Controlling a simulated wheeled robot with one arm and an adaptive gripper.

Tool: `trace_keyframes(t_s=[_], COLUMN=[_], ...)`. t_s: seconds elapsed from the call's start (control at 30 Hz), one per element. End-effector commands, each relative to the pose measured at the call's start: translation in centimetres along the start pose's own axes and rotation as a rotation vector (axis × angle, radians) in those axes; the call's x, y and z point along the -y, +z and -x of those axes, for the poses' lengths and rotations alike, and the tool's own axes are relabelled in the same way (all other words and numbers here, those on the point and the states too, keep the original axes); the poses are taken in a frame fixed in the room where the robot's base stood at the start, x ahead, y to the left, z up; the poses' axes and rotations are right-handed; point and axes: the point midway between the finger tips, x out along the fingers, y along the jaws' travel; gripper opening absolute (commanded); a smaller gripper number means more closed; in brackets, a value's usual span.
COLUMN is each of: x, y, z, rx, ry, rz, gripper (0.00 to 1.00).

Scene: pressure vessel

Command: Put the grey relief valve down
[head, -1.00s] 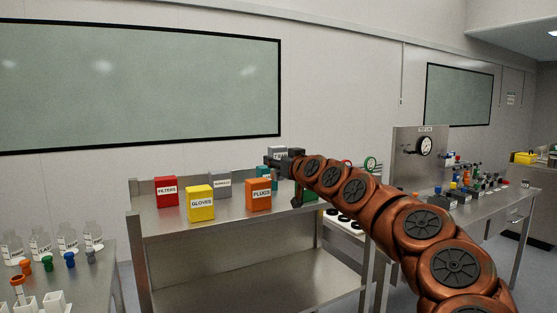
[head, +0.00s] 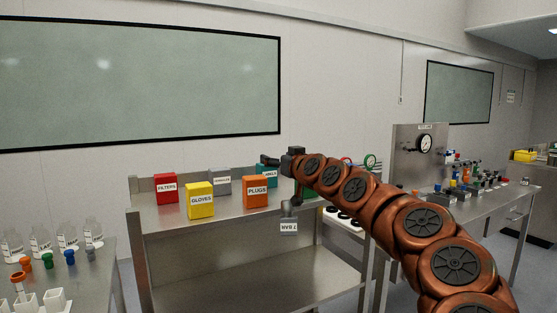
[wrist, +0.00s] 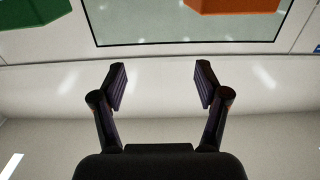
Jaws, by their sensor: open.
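A grey relief valve (head: 289,210) with a white label reading "7 BAR" upside down shows in the head view. It is below my gripper (head: 268,161), at the front edge of the steel bench (head: 222,218). No support shows under it, and I cannot tell whether it touches the bench. My gripper is above the bench's right part. In the wrist view my gripper (wrist: 160,82) has its two fingers spread apart with nothing between them. The valve does not show in the wrist view.
On the bench stand a red FILTERS box (head: 166,188), a yellow GLOVES box (head: 200,200), a grey box (head: 220,181), an orange PLUGS box (head: 256,191) and a teal box (head: 266,177). The bench's front left is clear. A test panel (head: 422,152) stands right.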

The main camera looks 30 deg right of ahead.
Motion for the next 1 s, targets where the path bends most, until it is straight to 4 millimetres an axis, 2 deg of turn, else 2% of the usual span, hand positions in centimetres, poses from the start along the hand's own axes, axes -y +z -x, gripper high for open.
trace_keyframes(t_s=[0.13,0.27,0.8,1.0], x=[0.0,-0.2,-0.1,-0.1], y=[-0.5,-0.2,-0.2,-0.1], z=[0.1,1.3,9.2,11.2], rx=[0.0,-0.002,-0.003,0.0], ry=[0.0,0.002,0.002,0.0], rz=[0.0,0.001,0.001,0.0], gripper=[0.74,0.74,0.74,0.74])
